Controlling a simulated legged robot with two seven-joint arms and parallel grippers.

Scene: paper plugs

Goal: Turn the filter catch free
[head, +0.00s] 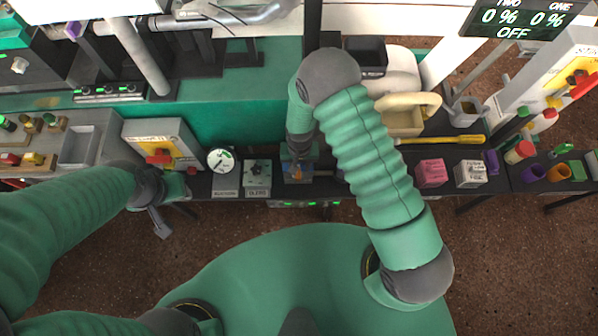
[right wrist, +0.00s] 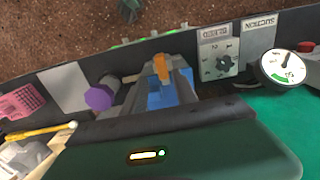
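A small orange catch (head: 298,174) sits on a blue filter block (head: 287,160) on the dark shelf, in the middle of the head view. In the right wrist view the orange catch (right wrist: 160,68) stands upright at the far end of the blue part (right wrist: 163,93), between grey sides. My right gripper (head: 299,152) points down at the block, and it partly hides it. I cannot tell whether its fingers touch the catch or how far apart they are. My left gripper (head: 160,222) hangs at the left, in front of the shelf edge, away from the filter; its opening is unclear.
A bleed dial (head: 257,172) and a round suction gauge (head: 221,160) stand left of the filter. A pink block (head: 431,173), a white block (head: 470,174) and a yellow-handled tool (head: 440,140) lie to the right. A purple knob (right wrist: 98,98) is close beside the filter. The floor in front is clear.

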